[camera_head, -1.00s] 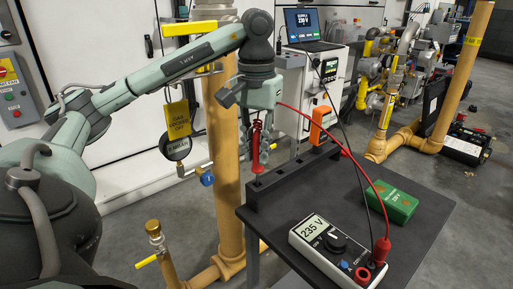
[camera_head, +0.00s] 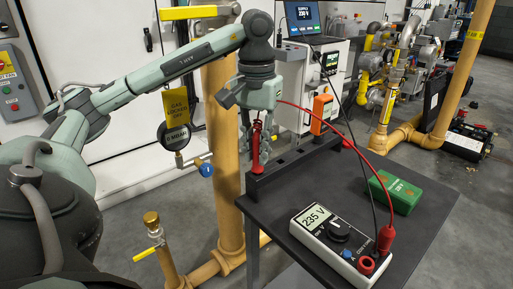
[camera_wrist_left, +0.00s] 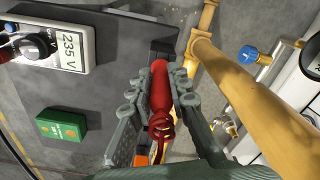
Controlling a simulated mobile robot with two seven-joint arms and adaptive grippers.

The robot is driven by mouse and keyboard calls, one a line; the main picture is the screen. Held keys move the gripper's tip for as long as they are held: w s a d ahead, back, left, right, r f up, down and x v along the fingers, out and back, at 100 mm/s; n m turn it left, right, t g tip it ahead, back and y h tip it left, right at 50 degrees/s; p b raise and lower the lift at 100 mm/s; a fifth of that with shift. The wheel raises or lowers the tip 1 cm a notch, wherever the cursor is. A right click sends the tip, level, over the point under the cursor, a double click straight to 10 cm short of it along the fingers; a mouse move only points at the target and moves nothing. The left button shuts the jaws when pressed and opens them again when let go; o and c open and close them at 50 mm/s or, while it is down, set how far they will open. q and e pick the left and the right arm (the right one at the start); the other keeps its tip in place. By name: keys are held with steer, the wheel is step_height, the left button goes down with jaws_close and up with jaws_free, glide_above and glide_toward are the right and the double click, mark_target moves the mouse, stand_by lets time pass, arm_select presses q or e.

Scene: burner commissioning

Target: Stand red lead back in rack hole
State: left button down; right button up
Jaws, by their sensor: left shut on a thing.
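The red lead's probe (camera_head: 257,150) is held upright, tip down, in my left gripper (camera_head: 258,146). The fingers are shut around its red handle, which also shows in the wrist view (camera_wrist_left: 160,95) between the finger pads. The probe's lower end is at the left end of the dark rack (camera_head: 296,163), on the table's back edge. I cannot tell whether the tip is inside a hole or just above or in front of it. The red cable (camera_head: 345,128) arcs right to the multimeter (camera_head: 338,238), which reads 235 V. My right gripper is out of view.
The dark table (camera_head: 420,190) carries a green box (camera_head: 394,192) at right. An orange device (camera_head: 322,106) shows behind the rack. A black cable crosses the table to the meter. A yellow pipe (camera_head: 228,150) stands close to the left of my gripper.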

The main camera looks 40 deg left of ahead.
arm_select(q)
steer(key=shift+f+b, duration=0.3)
steer(key=shift+f, duration=0.15)
steer(key=c, duration=1.4)
jaws_free()
steer(key=shift+o, duration=0.2)
steer(key=shift+r, duration=0.1)
steer(key=shift+r, duration=6)
